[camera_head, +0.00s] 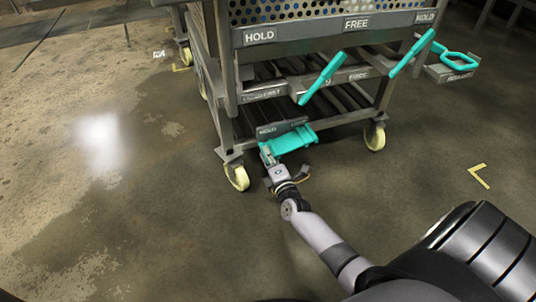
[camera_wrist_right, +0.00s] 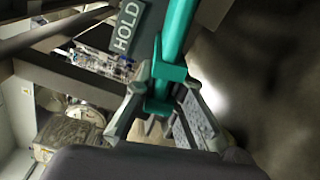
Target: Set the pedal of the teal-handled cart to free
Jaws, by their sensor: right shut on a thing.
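My right gripper (camera_head: 267,154) is at the left end of the pedal. In the right wrist view my right gripper (camera_wrist_right: 160,105) has its fingers on either side of a teal part of the pedal (camera_wrist_right: 168,73), shut on it. The HOLD plate (camera_wrist_right: 125,27) shows just beyond. My left gripper is not in view.
Pale yellow wheels (camera_head: 237,177) and (camera_head: 374,137) flank the pedal. Upper signs read HOLD and FREE (camera_head: 356,23). The floor to the left is clear, and a yellow corner mark (camera_head: 478,175) lies at right.

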